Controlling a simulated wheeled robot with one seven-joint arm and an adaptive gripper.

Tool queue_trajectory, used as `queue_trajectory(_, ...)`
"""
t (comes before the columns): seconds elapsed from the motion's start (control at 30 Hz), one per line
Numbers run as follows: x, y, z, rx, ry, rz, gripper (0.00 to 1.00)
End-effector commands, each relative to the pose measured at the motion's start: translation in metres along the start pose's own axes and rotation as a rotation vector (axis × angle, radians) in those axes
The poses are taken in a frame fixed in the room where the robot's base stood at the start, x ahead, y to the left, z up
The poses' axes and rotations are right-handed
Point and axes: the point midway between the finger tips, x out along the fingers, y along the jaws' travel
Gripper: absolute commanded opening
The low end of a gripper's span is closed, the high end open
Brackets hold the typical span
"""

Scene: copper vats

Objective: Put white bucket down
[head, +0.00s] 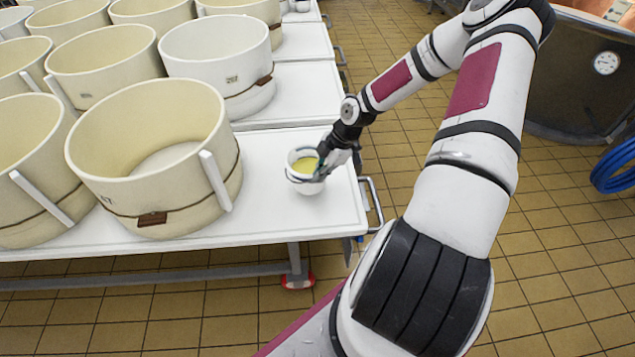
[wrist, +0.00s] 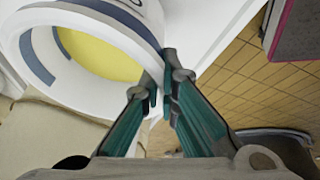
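The white bucket (head: 309,186) is near the right end of the nearest white table, with a yellow inside. It looks upright in the head view, resting on the tabletop or just above it; I cannot tell which. My gripper (head: 322,172) is at the bucket's right side. In the wrist view the bucket (wrist: 95,103) fills the upper left, and the tips of my gripper (wrist: 166,84) are close together at its rim, pinching the wall. The exact contact is partly hidden by the fingers.
A large cream vat (head: 150,185) stands on the same table, left of the bucket, with several more vats behind. White tabletop (head: 268,208) is bare around the bucket. A metal handle (head: 374,205) juts from the table's right end. Tiled floor (head: 420,150) lies to the right.

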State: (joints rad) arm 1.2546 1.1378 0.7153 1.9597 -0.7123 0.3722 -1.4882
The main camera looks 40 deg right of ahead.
Motion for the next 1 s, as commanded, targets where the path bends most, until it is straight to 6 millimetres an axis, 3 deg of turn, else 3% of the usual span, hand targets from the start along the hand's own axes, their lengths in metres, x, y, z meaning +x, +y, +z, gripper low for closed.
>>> queue_trajectory(0.33, 0.03, -0.003, 0.011, 0.0, 0.001, 0.001, 0.0)
queue_trajectory(0.7, 0.034, -0.004, 0.014, -0.001, 0.0, 0.001, 0.0)
queue_trajectory(0.83, 0.034, -0.005, 0.014, 0.0, -0.001, -0.001, 0.25)
queue_trajectory(1.0, 0.034, -0.005, 0.014, 0.0, 0.0, 0.0, 0.25)
